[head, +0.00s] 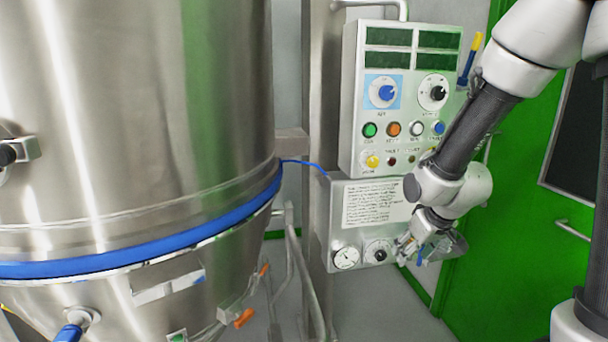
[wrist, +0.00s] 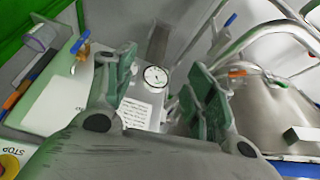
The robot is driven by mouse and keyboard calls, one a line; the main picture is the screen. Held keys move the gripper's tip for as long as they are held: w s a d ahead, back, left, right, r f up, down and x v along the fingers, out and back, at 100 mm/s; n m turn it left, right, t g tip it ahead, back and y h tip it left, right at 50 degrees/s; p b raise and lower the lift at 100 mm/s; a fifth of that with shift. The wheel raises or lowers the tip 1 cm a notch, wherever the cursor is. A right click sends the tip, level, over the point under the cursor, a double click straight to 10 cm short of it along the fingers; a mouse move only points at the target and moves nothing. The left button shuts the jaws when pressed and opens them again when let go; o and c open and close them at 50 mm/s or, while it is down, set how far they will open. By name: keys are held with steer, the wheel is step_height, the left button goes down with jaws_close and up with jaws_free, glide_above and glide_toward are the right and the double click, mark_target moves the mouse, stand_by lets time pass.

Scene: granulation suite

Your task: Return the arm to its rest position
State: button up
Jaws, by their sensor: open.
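My arm reaches in from the upper right of the head view and bends down at its elbow. My gripper (head: 418,250) is beside the lower right of the gauge box (head: 335,222), in front of the panel. In the wrist view my gripper (wrist: 160,88) is open, its two green-grey fingers spread with nothing held between them. A round gauge (wrist: 155,76) and a printed label (wrist: 134,113) show beyond the gap. In the head view the fingertips are small and partly hidden by the wrist.
A control panel (head: 407,105) with knobs and buttons stands above the gauge box. A large steel vessel (head: 130,120) with a blue band fills the left. A green door (head: 535,240) is behind my arm. Pipes (wrist: 240,45) and a blue-handled valve (wrist: 80,45) are near the gripper.

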steer(key=s+d+r+m, duration=0.1)
steer(key=s+d+r, duration=0.2)
steer(key=s+r, duration=0.2)
steer(key=s+d+r+m, duration=0.1)
steer(key=s+d+r, duration=0.2)
steer(key=s+r, duration=0.3)
steer(key=s+d+r+m+h, duration=0.1)
steer(key=s+d+r, duration=0.2)
steer(key=s+r, duration=0.3)
steer(key=shift+s+d+r+m+g, duration=0.15)
steer(key=shift+s+d+m+g, duration=0.15)
steer(key=shift+s, duration=1.5)
